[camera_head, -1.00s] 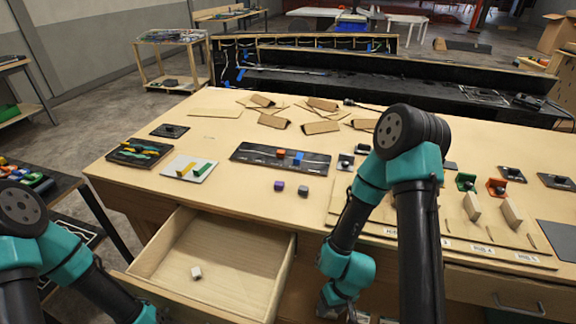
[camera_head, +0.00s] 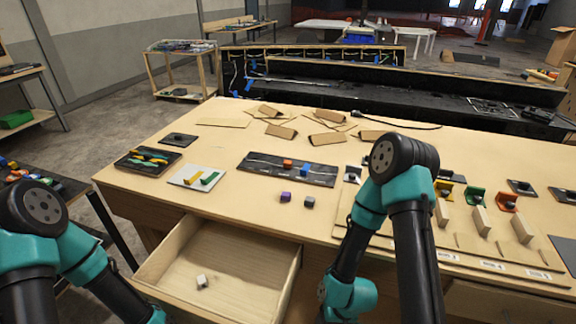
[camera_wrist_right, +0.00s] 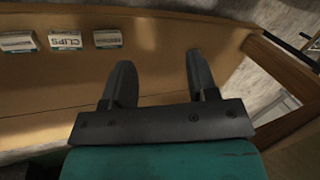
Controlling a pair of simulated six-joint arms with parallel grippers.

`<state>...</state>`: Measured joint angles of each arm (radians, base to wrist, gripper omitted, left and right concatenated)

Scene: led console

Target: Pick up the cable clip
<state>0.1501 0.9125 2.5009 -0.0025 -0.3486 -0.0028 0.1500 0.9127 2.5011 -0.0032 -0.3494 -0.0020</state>
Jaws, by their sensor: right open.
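I cannot tell for certain which piece is the cable clip. A small purple block (camera_head: 285,197) and a dark grey block (camera_head: 309,202) lie on the table in front of a black board (camera_head: 258,164). An orange piece (camera_head: 287,163) and a blue piece (camera_head: 304,168) sit on that board. A small white-grey block (camera_head: 202,281) lies in the open drawer (camera_head: 240,262). In the right wrist view my right gripper (camera_wrist_right: 158,68) is open and empty, over a wooden surface. A box labelled CLIPS (camera_wrist_right: 65,41) lies beyond its fingers. My left gripper is out of view.
Two more labelled boxes (camera_wrist_right: 108,38) flank the CLIPS box in the wrist view. Coloured holders (camera_head: 474,195) and wooden blocks stand at the table's right. A white card (camera_head: 186,181) and a black tray (camera_head: 138,164) lie at the left. Cardboard pieces lie at the back.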

